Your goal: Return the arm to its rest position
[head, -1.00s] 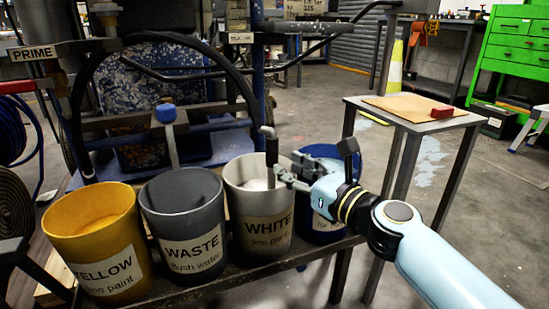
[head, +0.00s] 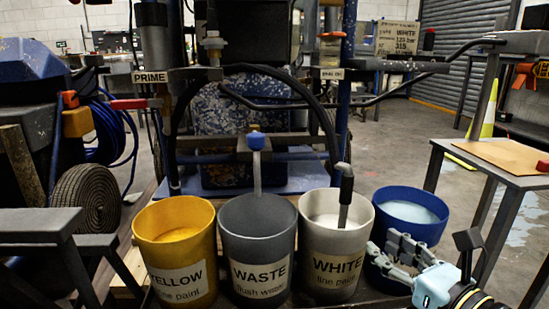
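My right gripper (head: 382,246) is at the lower right, in front of the blue bucket (head: 412,198). Its grey fingers are apart with nothing seen between them, and they hide part of that bucket. Just left of it stands the white bucket (head: 336,275), labelled WHITE line paint. The black suction hose (head: 345,183) ends in a grey tube that dips into the white bucket, apart from my gripper. My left gripper is not in view.
The yellow bucket (head: 177,245) and the grey WASTE bucket (head: 257,245) stand in the row to the left. The striper machine (head: 225,125) is behind the buckets.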

